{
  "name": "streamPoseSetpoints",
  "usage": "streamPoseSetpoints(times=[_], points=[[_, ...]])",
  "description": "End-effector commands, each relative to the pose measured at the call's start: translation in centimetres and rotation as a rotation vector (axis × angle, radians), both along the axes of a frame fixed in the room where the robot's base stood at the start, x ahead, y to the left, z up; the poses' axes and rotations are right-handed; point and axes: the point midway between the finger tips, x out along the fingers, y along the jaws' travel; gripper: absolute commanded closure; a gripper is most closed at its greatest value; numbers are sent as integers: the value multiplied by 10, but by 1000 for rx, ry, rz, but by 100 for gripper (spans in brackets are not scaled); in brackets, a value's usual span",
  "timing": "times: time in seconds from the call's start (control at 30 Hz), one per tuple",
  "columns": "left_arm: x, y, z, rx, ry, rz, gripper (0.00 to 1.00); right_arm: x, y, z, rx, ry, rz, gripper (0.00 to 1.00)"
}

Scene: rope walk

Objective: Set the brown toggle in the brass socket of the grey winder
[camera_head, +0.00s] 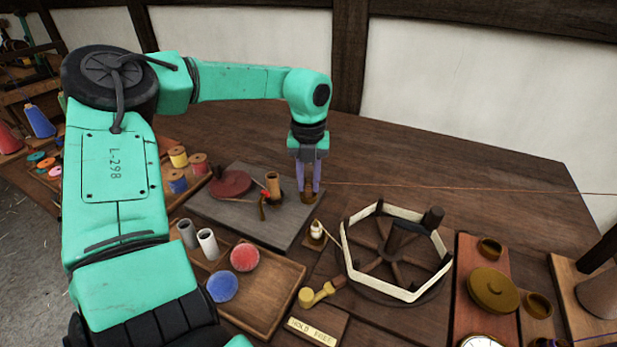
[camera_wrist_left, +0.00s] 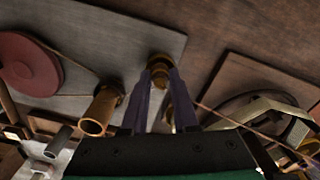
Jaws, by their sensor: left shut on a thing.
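The grey winder (camera_head: 235,207) is a flat grey board with a dark red disc (camera_head: 230,183) and a brown upright cylinder (camera_head: 273,184) on it. My left gripper (camera_head: 309,187) points down over the board's right end. Its purple fingers are shut on the small brown toggle (camera_head: 308,195). In the left wrist view, a round brass-brown piece (camera_wrist_left: 160,64) shows at the fingertips (camera_wrist_left: 161,78), over the grey board (camera_wrist_left: 120,40). The toggle and the brass socket overlap there, and I cannot tell how deep the toggle sits. My right gripper is out of view.
A thin orange cord (camera_head: 450,187) runs right from near my left gripper. A white-rimmed hexagonal reel (camera_head: 347,255) stands right of the board. A small bottle (camera_head: 316,229) stands between them. A wooden tray (camera_head: 265,305) with red and blue discs lies in front. The table behind is clear.

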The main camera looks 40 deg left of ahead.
Motion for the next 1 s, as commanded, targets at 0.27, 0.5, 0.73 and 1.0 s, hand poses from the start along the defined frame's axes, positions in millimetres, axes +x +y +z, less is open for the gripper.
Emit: streamPoseSetpoints(times=[0.27, 0.5, 0.73, 1.0], points=[[0, 0, -1, 0, 0, 0, 49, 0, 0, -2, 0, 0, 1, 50], [0, 0, -1, 0, 0, 0, 37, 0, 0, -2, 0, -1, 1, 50], [0, 0, -1, 0, 0, 0, 12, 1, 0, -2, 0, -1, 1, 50], [0, 0, 8, 0, -1, 0, 12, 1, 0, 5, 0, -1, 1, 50]])
